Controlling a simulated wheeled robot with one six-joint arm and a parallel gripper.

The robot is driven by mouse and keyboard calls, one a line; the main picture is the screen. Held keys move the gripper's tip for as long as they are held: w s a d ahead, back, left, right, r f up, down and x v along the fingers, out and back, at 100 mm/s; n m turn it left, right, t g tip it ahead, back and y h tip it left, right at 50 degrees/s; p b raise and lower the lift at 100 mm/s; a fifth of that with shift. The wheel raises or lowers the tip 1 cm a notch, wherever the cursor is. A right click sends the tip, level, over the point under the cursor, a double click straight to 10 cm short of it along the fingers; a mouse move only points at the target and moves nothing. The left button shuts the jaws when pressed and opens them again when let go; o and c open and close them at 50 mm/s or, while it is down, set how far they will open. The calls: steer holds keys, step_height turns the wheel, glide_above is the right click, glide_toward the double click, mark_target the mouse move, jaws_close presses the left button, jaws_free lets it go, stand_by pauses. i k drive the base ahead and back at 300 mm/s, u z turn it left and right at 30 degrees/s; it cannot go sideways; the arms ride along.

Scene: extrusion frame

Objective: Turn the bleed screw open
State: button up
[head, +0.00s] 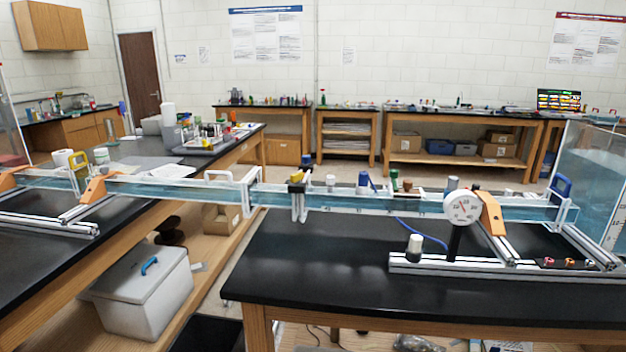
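A long clear channel of water (420,204) runs across two black benches on an aluminium extrusion frame (430,266). Several small fittings stand along its top: a black-and-yellow clamp (297,186), a white knob (331,182), a blue fitting (364,182), a green one (394,180) and a brown one (407,186). A white-topped black knob (414,246) stands upright on the front rail. I cannot tell which of these, if any, is the bleed screw, nor how far it is turned. My gripper is not in view.
A round dial gauge (462,207) stands on a black post before the channel, beside an orange bracket (491,213). A blue cable (420,232) lies behind the front rail. The right bench's left front (310,275) is clear. A lidded grey box (145,290) sits lower left.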

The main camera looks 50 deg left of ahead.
mark_target(330, 179)
steer(key=u, duration=1.2)
